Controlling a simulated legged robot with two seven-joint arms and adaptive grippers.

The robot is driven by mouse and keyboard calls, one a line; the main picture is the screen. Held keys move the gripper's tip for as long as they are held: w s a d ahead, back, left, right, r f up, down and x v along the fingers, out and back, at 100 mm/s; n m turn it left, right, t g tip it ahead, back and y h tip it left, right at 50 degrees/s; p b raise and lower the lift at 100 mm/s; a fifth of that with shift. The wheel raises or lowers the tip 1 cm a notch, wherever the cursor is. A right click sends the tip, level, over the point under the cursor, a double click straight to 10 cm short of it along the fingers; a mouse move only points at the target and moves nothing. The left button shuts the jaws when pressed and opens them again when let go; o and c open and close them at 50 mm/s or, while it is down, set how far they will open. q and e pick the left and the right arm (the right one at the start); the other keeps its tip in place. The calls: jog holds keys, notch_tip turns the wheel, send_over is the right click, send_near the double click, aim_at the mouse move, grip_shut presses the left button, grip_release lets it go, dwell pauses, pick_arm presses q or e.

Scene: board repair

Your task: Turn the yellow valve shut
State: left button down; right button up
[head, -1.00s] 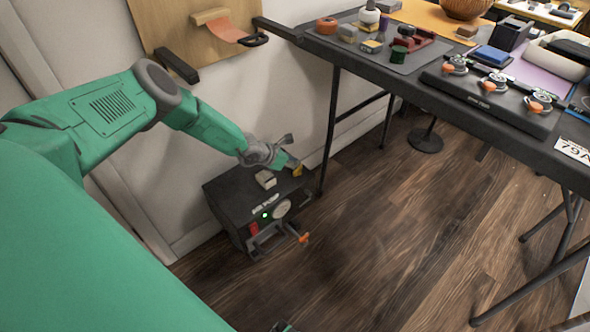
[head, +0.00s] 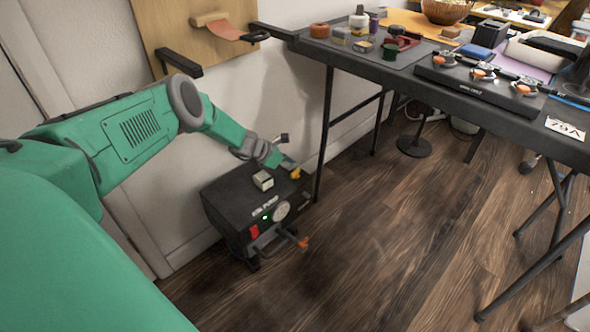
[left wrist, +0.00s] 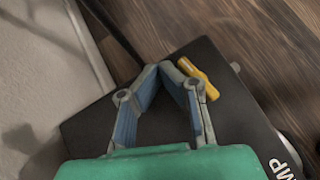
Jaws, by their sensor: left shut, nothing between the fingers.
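The yellow valve (head: 296,174) is on top of the black pump box (head: 236,206), at its back right corner, beside the table leg. In the left wrist view the valve's yellow handle (left wrist: 200,80) lies slantwise on the dark box top. My left gripper (head: 288,164) is just above and beside the valve. In the left wrist view its fingertips (left wrist: 167,66) meet, with nothing between them, and they sit just left of the handle. I cannot tell whether a finger touches it. My right gripper is not in view.
The box front has a gauge (head: 280,211), a red switch (head: 254,231) and an orange-tipped lever (head: 302,243). The black table (head: 400,77) stands close on the right. The wooden floor (head: 390,250) in front is clear.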

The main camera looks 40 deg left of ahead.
pick_arm(q)
jog(key=shift+w+d, duration=0.1)
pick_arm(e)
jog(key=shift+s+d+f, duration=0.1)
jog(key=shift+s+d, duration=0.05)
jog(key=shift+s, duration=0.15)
pick_arm(q)
jog(key=shift+d+r, duration=0.1)
jog(key=shift+d, duration=0.05)
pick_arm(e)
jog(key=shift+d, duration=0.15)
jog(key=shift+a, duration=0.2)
pick_arm(q)
jog(key=shift+s+d+p, duration=0.4)
jog(key=shift+d+p, duration=0.05)
jog(key=shift+p, duration=0.15)
jog(key=shift+s+d, duration=0.15)
jog(key=shift+d, duration=0.05)
jog(key=a+v, duration=0.1)
jog(key=v, duration=1.1)
jog(key=shift+w, duration=0.25)
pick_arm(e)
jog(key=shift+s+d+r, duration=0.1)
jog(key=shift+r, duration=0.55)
